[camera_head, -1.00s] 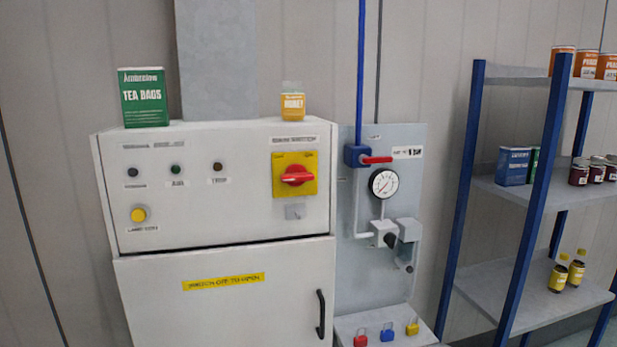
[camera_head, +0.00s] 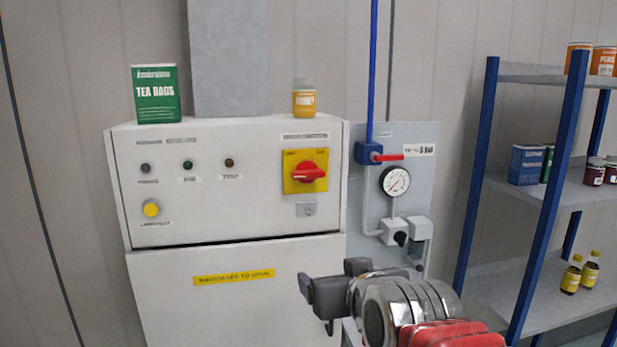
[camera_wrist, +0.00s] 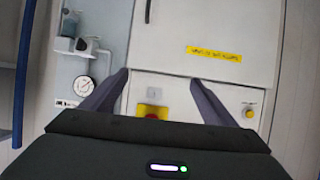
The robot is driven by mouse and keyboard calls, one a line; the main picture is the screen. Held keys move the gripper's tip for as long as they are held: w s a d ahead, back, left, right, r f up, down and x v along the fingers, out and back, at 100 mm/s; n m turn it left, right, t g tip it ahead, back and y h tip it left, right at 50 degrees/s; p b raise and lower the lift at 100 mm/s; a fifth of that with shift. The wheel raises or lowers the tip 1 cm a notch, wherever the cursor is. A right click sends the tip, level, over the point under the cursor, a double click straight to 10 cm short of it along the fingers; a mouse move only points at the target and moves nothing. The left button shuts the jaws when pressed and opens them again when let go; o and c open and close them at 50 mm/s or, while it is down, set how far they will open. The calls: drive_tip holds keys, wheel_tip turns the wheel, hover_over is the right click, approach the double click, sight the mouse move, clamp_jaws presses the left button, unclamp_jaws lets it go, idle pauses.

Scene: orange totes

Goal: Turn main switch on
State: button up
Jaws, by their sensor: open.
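The main switch (camera_head: 306,172) is a red rotary handle on a yellow plate, at the upper right of the white cabinet's control panel (camera_head: 225,215). Its handle lies about horizontal. My gripper (camera_head: 316,302) is below the switch, in front of the cabinet door and apart from the switch. In the wrist view, my gripper (camera_wrist: 160,78) is open and empty, with its two fingers spread. That view is upside down, and the switch (camera_wrist: 152,113) shows between the fingers, partly hidden by the gripper body.
A tea box (camera_head: 156,94) and a honey jar (camera_head: 304,99) stand on the cabinet top. Right of it is a grey panel with a gauge (camera_head: 395,182) and a red-handled valve (camera_head: 387,158). A blue-framed shelf (camera_head: 540,190) stands farther right. Space before the control panel is clear.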

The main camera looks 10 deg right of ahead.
sight(309, 175)
drive_tip(key=w+r+t, duration=0.5)
drive_tip(key=w+r, duration=0.1)
drive_tip(key=r, duration=0.6)
drive_tip(key=shift+r, duration=0.3)
drive_tip(key=shift+w, duration=0.25)
drive_tip(key=shift+w, duration=6.8)
drive_tip(key=shift+c, duration=0.6)
drive_tip(key=c, duration=0.9)
drive_tip(key=shift+a, duration=0.15)
